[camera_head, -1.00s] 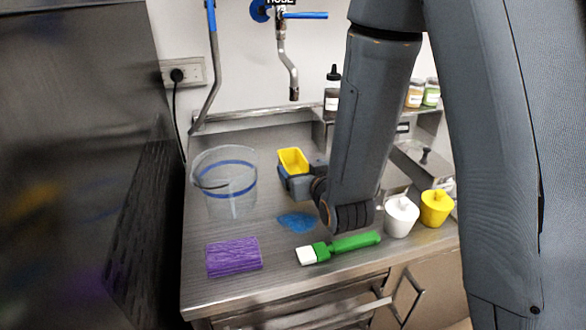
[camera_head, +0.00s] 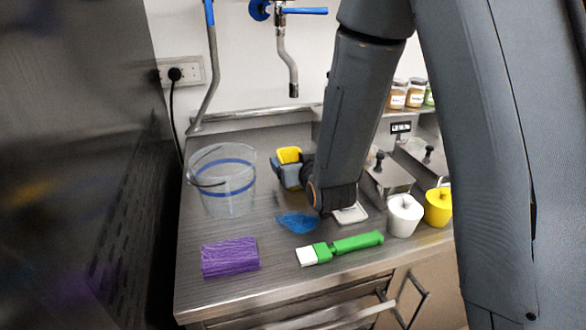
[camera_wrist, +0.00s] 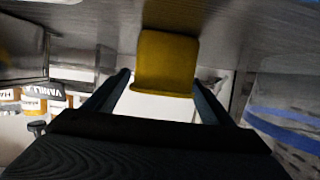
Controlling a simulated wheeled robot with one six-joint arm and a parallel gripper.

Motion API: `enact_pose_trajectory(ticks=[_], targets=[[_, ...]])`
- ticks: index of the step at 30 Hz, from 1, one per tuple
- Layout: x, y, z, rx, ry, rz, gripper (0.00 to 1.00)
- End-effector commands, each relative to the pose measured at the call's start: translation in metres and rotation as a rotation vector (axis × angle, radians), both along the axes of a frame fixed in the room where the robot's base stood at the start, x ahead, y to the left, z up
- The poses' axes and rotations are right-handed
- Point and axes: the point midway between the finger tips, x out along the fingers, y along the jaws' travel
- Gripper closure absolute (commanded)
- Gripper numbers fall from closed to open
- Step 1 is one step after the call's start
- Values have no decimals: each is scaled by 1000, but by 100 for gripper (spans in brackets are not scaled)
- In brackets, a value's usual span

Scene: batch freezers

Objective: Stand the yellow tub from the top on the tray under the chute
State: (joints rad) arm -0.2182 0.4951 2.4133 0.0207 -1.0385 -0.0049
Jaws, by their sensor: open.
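The yellow tub (camera_head: 289,155) is at the back of the steel counter, mostly hidden behind my gripper (camera_head: 289,172) in the head view. In the wrist view the tub (camera_wrist: 167,62) lies between the two fingers of my gripper (camera_wrist: 160,78), which are spread on either side of it. My gripper is open. I cannot tell whether a finger touches the tub. I cannot make out the tray or the chute in these frames.
A clear bucket (camera_head: 222,182) stands left of my gripper. A blue patch (camera_head: 297,222), purple block (camera_head: 230,257) and green brush (camera_head: 342,247) lie in front. White (camera_head: 404,216) and yellow (camera_head: 438,207) containers stand at right. A dark machine (camera_head: 75,130) fills the left.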

Motion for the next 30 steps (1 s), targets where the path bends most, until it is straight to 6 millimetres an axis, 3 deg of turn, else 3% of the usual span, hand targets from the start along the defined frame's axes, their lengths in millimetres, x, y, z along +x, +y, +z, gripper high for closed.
enact_pose_trajectory(ticks=[10,11,18,20,30], targets=[[8,2,-3,0,1,0,23],[8,2,-3,0,1,0,25],[8,2,-3,0,1,0,66],[8,2,-3,0,0,0,71],[8,2,1,0,0,0,72]])
